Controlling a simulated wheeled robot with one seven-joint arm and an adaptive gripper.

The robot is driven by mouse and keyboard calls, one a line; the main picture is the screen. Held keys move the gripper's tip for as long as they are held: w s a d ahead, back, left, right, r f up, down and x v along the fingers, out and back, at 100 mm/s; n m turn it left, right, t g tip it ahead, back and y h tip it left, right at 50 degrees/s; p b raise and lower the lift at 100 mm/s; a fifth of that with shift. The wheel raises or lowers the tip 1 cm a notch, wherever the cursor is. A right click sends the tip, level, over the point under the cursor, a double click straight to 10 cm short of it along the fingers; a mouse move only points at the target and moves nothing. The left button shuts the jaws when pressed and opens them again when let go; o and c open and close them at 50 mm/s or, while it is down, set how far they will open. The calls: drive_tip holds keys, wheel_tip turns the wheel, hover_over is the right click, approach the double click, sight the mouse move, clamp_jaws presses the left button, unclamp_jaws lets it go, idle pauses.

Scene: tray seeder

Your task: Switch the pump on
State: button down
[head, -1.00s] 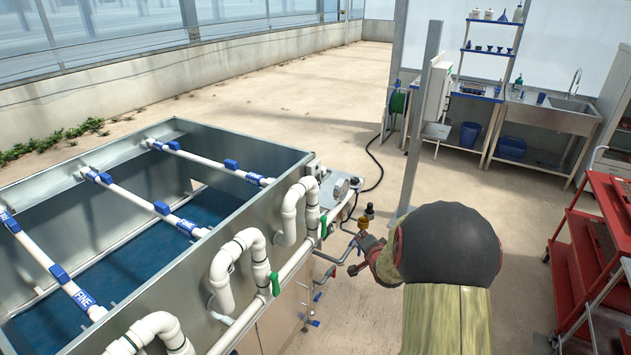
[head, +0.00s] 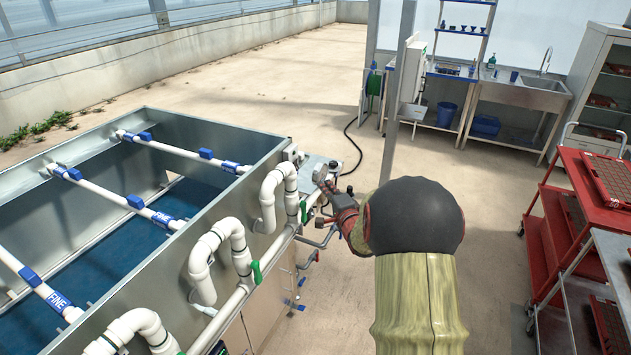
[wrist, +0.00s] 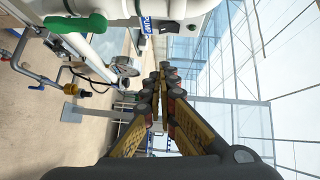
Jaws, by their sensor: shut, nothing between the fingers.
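A blue tag reading PUMP (wrist: 147,25) shows at the top of the wrist view, beside a pale switch box (wrist: 180,8) with a dark part and a small green part. My gripper (head: 325,186) is just right of that corner, near the pipework. In the wrist view my gripper (wrist: 168,70) is shut and empty, its fingertips below the box in the picture and apparently apart from it.
The water tank (head: 240,180) with white looped pipes (head: 222,240) and green valve handles fills the left. A grey post (head: 393,120) stands behind my arm. Red carts (head: 560,220) stand at right. The concrete floor beyond the tank is clear.

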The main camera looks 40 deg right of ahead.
drive_tip(key=w+a+b+x, duration=0.1)
drive_tip(key=a+b+x, duration=0.1)
drive_tip(key=x, duration=1)
drive_tip(key=shift+a, duration=0.35)
drive_tip(key=shift+w+f, duration=0.1)
drive_tip(key=shift+f, duration=0.05)
drive_tip(key=shift+w+a+f, duration=0.15)
drive_tip(key=shift+w+f, duration=0.05)
drive_tip(key=shift+w, duration=0.15)
